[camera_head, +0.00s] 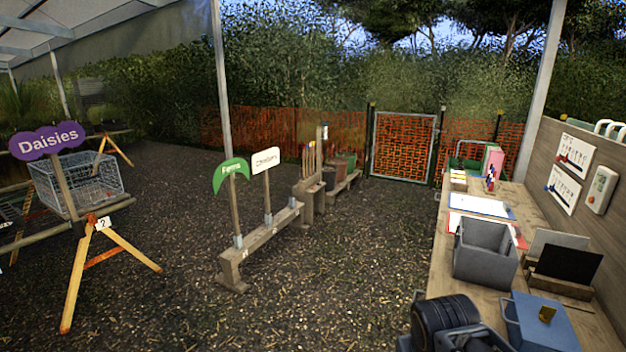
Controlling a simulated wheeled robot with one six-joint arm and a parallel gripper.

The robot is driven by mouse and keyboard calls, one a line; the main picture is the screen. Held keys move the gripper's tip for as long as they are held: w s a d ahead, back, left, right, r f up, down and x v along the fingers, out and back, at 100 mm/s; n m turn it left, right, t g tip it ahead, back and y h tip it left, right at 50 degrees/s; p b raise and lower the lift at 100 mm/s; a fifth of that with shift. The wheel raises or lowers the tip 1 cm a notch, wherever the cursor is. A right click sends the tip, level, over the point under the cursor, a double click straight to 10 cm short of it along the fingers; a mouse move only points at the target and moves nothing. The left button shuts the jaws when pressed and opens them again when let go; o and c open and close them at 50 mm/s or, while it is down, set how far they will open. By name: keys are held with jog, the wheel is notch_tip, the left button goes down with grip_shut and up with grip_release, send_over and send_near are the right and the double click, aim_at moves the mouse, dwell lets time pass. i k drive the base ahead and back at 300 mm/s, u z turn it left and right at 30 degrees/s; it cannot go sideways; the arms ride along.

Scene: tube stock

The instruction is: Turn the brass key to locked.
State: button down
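A small brass-coloured piece (547,313), which looks like the brass key, stands on top of a blue box (545,336) at the front right of the wooden bench. It is too small for me to tell which way it is turned or to read any lock marking. A dark, rounded link of my own arm shows at the bottom edge, left of the blue box. My gripper's fingers do not show, so I cannot see whether it is open or holds anything.
The bench (450,279) also bears a grey open bin (486,252), a dark panel on a wooden stand (569,265) and clipboards (478,206). A wooden back wall (607,222) borders it on the right. The gravel floor (340,290) left of the bench is clear.

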aim_at(545, 312)
jog(key=z, duration=1.05)
